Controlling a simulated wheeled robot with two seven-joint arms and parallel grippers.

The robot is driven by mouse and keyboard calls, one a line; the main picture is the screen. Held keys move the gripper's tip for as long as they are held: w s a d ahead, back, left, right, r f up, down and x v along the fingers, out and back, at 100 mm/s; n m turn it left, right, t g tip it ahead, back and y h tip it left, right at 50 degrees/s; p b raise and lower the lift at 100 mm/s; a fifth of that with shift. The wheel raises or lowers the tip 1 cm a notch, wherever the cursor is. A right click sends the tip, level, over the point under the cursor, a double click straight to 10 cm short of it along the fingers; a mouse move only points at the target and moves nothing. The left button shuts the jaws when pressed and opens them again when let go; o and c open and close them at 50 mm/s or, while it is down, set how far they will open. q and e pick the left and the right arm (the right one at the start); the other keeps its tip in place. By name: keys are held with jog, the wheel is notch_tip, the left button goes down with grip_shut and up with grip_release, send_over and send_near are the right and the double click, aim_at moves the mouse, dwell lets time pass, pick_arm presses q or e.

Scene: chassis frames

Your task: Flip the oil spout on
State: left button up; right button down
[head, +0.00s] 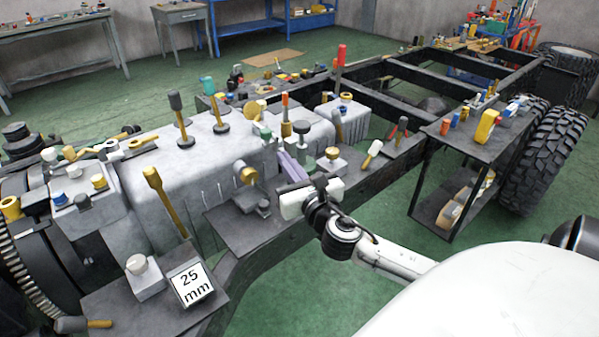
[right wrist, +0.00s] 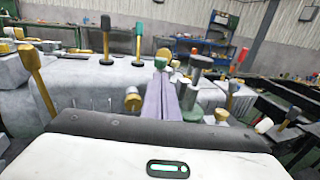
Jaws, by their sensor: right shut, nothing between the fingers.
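My right gripper (head: 284,160) reaches in over the chassis from the right. Its two purple fingers are shut together with nothing between them, and they also show in the right wrist view (right wrist: 162,80). A small grey fitting with a round brass end (head: 247,176) stands just left of the fingers; a brass end also shows left of them in the right wrist view (right wrist: 133,99). I cannot tell for sure which fitting is the oil spout. My left gripper is not in view.
A "25 mm" block (head: 191,284) sits on the front plate. A yellow-handled tool (head: 372,153) and a red-handled tool (head: 341,56) stand near the frame. A side shelf (head: 480,140) and tyre (head: 556,145) are at right.

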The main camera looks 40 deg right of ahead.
jog(key=v, duration=0.5)
jog(key=shift+a, duration=0.1)
jog(key=shift+f, duration=0.1)
dwell(0.3)
